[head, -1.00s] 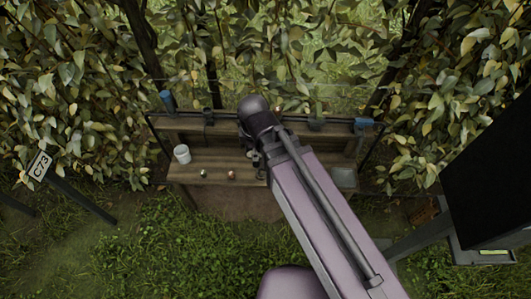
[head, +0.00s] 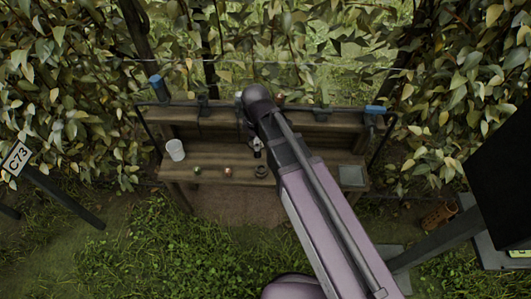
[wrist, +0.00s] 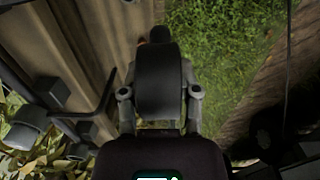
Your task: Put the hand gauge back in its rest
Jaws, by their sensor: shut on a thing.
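My gripper (wrist: 160,72) is shut on a dark, broad object, which I take to be the hand gauge (wrist: 158,94), in the wrist view. The two grey fingers press on its left and right sides. In the head view my gripper (head: 257,148) is small and partly covered by my arm, over the middle of the wooden bench (head: 220,178). The gauge cannot be made out clearly there. A small dark ring-shaped item (head: 262,171) sits on the bench just below my gripper; I cannot tell whether it is the rest.
On the bench stand a white cup (head: 175,150), a green fruit-like item (head: 197,170), a reddish one (head: 228,172) and a grey tray (head: 352,176). A rail with blue-ended parts runs behind. Leafy hedge is beyond; a sign (head: 17,158) stands at left. Grass lies in front.

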